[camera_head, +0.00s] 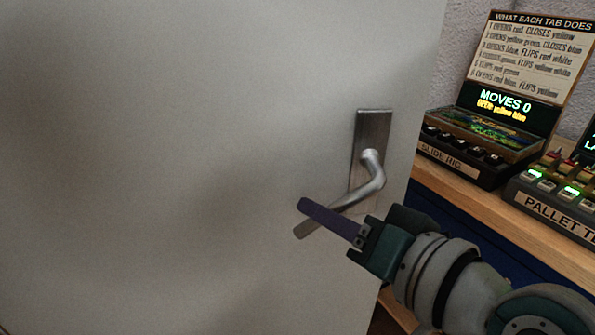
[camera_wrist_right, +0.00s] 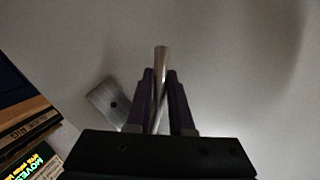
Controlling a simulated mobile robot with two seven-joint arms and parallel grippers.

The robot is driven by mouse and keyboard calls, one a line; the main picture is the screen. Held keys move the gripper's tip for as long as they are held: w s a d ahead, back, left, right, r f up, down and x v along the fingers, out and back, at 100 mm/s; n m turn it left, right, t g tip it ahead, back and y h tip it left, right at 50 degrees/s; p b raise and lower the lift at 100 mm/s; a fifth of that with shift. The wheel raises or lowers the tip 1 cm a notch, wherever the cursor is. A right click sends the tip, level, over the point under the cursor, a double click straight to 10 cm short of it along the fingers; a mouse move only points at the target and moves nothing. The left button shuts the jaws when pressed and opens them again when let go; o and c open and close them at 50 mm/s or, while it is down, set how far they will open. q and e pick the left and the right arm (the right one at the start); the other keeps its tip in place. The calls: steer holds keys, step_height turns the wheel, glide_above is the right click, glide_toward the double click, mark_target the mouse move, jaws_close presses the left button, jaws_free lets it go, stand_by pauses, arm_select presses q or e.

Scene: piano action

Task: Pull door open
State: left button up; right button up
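A large pale grey door (camera_head: 200,130) fills the left and middle of the head view. Its metal plate (camera_head: 371,128) and lever handle (camera_head: 372,172) are near its right edge. The lever slopes down to the left. My right gripper (camera_head: 328,220) comes in from the lower right, its purple fingers at the lever. In the right wrist view, the lever (camera_wrist_right: 161,60) runs between the two fingers (camera_wrist_right: 161,85), with little or no gap on either side, and its end sticks out beyond them. The plate (camera_wrist_right: 105,102) shows left of the fingers. My left gripper is not in view.
Right of the door's edge, a wooden-topped bench (camera_head: 465,200) with a blue front holds a device labelled SLIDE RIG (camera_head: 470,150) and another labelled PALLET (camera_head: 550,210). A sign (camera_head: 530,50) stands behind them. The door's face left of the handle is clear.

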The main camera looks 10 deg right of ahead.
steer(key=o, duration=0.5)
steer(key=shift+c, duration=0.2)
steer(key=p+v, duration=0.1)
steer(key=v, duration=0.9)
